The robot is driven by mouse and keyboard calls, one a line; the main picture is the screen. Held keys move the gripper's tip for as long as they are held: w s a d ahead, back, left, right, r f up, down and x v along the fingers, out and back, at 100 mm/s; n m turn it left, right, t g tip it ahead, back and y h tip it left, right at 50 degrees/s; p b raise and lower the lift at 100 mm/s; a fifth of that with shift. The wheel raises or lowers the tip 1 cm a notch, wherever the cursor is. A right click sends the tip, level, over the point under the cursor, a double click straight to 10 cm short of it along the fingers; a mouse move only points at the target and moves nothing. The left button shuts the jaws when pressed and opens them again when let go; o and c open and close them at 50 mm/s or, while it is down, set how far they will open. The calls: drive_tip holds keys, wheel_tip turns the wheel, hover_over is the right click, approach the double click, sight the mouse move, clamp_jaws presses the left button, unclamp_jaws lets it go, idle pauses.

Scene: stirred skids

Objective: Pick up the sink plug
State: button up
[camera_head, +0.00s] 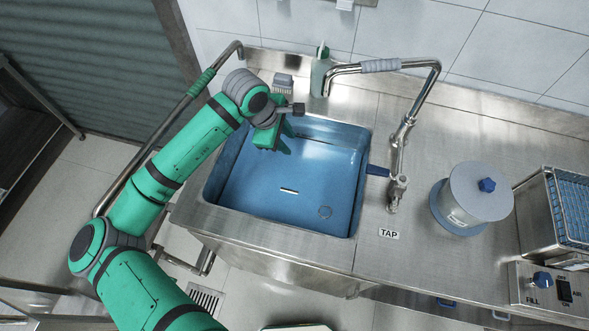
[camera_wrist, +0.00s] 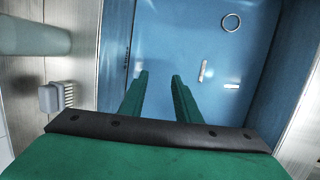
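The blue sink basin (camera_head: 255,185) is set in a steel counter. A thin round ring (camera_head: 325,212) lies on its floor near the front right corner; it also shows at the top of the wrist view (camera_wrist: 231,22). I cannot tell whether this ring is the sink plug or the drain. A small pale strip (camera_head: 289,190) shows on the basin floor and in the wrist view (camera_wrist: 203,70). My gripper (camera_head: 277,138) is over the basin's back left part, apart from the ring. In the wrist view its green fingers (camera_wrist: 160,75) are spread with nothing between them.
A bent steel tap pipe (camera_head: 385,66) rises right of the basin, with a blue lever (camera_head: 377,171).

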drive_tip(key=s+a+f+g+y, duration=0.1)
drive_tip(key=s+f+g+y, duration=0.15)
drive_tip(key=s+f, duration=0.4)
hover_over(289, 190)
drive_tip(key=f, duration=0.2)
drive_tip(key=a+f, duration=0.1)
drive_tip(key=f, duration=0.1)
drive_tip(key=shift+w+f, duration=0.15)
drive_tip(key=shift+f, duration=0.15)
drive_tip(key=shift+s+d+f, duration=0.1)
drive_tip(key=shift+d+f, duration=0.05)
drive_tip(key=shift+f, duration=0.9)
drive_tip(key=shift+s+d+f, duration=0.1)
drive_tip(key=shift+d+f, duration=0.1)
drive_tip(key=shift+f, duration=0.9)
drive_tip(key=shift+d+f, duration=0.15)
drive_tip(key=shift+f, duration=0.9)
clamp_jaws()
